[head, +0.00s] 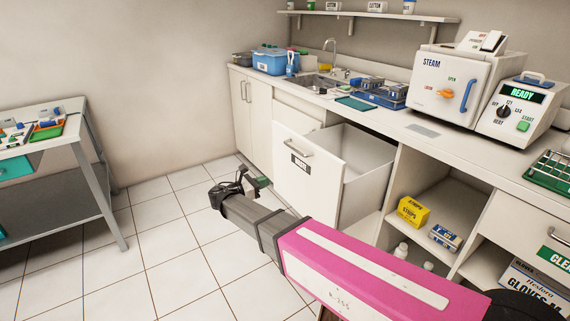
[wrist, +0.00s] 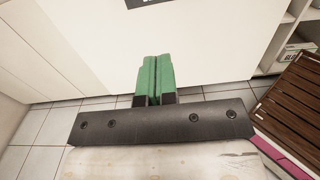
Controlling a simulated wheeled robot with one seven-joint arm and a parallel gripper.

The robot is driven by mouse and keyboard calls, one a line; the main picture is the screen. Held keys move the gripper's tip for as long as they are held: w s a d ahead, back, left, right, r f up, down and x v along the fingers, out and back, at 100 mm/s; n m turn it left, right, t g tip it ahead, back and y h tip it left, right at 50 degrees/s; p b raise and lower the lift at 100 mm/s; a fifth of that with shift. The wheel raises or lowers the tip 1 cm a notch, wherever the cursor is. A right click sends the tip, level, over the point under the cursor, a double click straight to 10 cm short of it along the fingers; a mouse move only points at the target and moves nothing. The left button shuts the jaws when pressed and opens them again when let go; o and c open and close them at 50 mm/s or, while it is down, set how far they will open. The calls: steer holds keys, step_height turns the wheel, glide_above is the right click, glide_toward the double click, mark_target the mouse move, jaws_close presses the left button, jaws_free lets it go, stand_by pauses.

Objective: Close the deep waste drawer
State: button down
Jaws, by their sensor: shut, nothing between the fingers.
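The deep waste drawer (head: 310,176) is pulled far out of the counter in the head view. Its white front carries a metal bar handle (head: 294,147) and a dark label, and its pale, deep box shows behind the front. My gripper (head: 262,183) is low in front of the drawer front, its green fingers shut and empty. In the wrist view my green fingertips (wrist: 155,75) are together, pointing at the white drawer front (wrist: 210,40); a dark label edge shows at the top. I cannot tell whether the fingertips touch the front.
The counter (head: 400,118) above holds a steam steriliser (head: 455,85), trays and a sink. Open shelves (head: 425,205) with boxes and bottles lie right of the drawer. A metal side table (head: 60,150) stands at left. Tiled floor (head: 160,240) between is clear.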

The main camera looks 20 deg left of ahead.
glide_toward(298, 167)
steer(key=x, duration=0.7)
steer(key=shift+w+d+f, duration=0.1)
steer(key=shift+w+d, duration=0.05)
steer(key=shift+w, duration=0.1)
stand_by(0.3)
steer(key=x, duration=2.9)
steer(key=shift+w+d, duration=0.2)
steer(key=shift+d, duration=0.05)
steer(key=shift+w, duration=0.1)
